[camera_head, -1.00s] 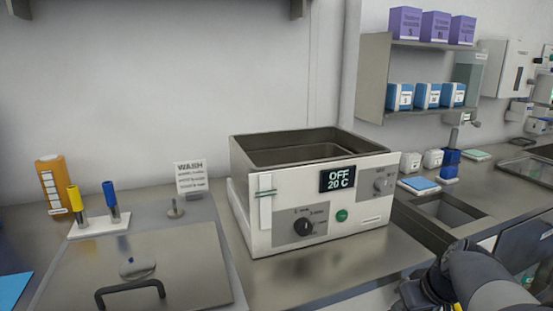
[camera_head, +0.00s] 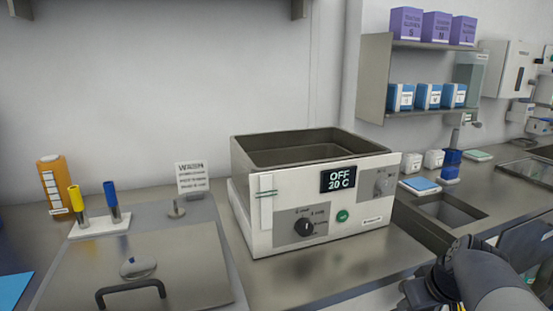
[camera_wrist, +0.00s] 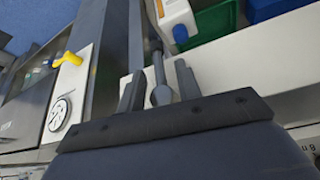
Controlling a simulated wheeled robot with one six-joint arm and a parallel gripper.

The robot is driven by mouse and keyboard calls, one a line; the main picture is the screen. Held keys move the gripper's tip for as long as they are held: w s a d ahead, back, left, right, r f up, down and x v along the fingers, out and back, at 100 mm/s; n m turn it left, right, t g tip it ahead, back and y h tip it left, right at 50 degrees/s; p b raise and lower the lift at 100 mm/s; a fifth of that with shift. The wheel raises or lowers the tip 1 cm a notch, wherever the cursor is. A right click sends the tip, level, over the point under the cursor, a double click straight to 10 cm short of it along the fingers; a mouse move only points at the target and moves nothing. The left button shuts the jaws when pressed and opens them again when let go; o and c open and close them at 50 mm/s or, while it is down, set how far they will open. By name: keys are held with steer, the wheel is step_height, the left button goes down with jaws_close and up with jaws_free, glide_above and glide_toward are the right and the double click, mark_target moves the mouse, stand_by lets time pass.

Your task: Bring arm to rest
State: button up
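My arm (camera_head: 480,275) shows at the lower right in the head view, low in front of the counter. My gripper (camera_wrist: 160,82) shows in the wrist view, with its two grey fingers apart. A grey rod with a rounded end (camera_wrist: 162,95) shows between the fingers, with a gap on each side. I cannot tell what the rod belongs to. No object is seen clamped. The gripper fingers cannot be made out in the head view.
A water bath (camera_head: 315,190) reading OFF 20 C stands mid-counter. A lidded metal basin (camera_head: 190,275) is at left, with an orange bottle (camera_head: 52,185) behind. A sink (camera_head: 450,210) and shelves (camera_head: 375,75) are at right. The wrist view shows a yellow tap (camera_wrist: 70,58) and green bin (camera_wrist: 215,30).

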steer(key=p+v, duration=0.2)
steer(key=v, duration=0.7)
steer(key=b+x, duration=0.3)
steer(key=x, duration=0.7)
steer(key=shift+f, duration=0.3)
steer(key=shift+w+f+p, duration=0.1)
steer(key=shift+w+p, duration=0.15)
steer(key=shift+p, duration=0.15)
steer(key=shift+a+y+p, duration=0.1)
steer(key=shift+y+p, duration=0.3)
steer(key=shift+y, duration=0.1)
steer(key=shift+s+a+m+g+y+p, duration=0.2)
steer(key=shift+m+g+y+p, duration=0.15)
steer(key=shift+y, duration=0.25)
